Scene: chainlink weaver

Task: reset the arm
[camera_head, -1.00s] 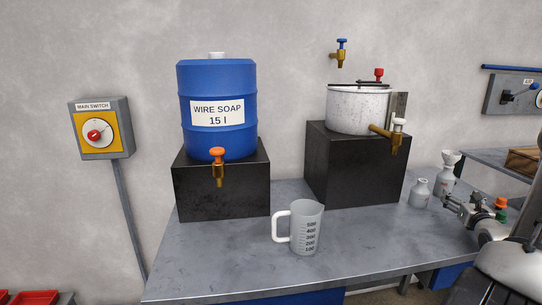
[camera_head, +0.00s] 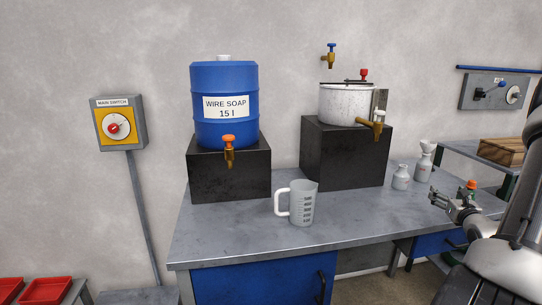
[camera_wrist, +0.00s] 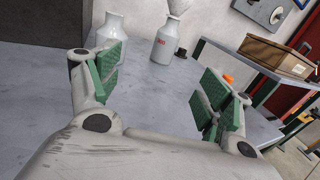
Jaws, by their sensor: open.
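My gripper (camera_head: 447,200) is at the right of the head view, over the right end of the grey workbench (camera_head: 240,232). In the wrist view my gripper (camera_wrist: 160,88) has its two green-padded fingers spread wide, with nothing between them but bench surface behind. Two small white bottles stand beyond it; the nearer-left bottle (camera_head: 401,177) and the one with a funnel (camera_head: 423,165) show in the head view. An orange-capped item (camera_head: 471,186) shows just behind my gripper, its lower part hidden.
A measuring jug (camera_head: 301,205) stands mid-bench. A blue soap barrel (camera_head: 225,80) and a white pot (camera_head: 345,106) sit on black blocks, their taps facing forward. A wooden crate (camera_head: 503,152) rests on a side table. Bench space around the jug is clear.

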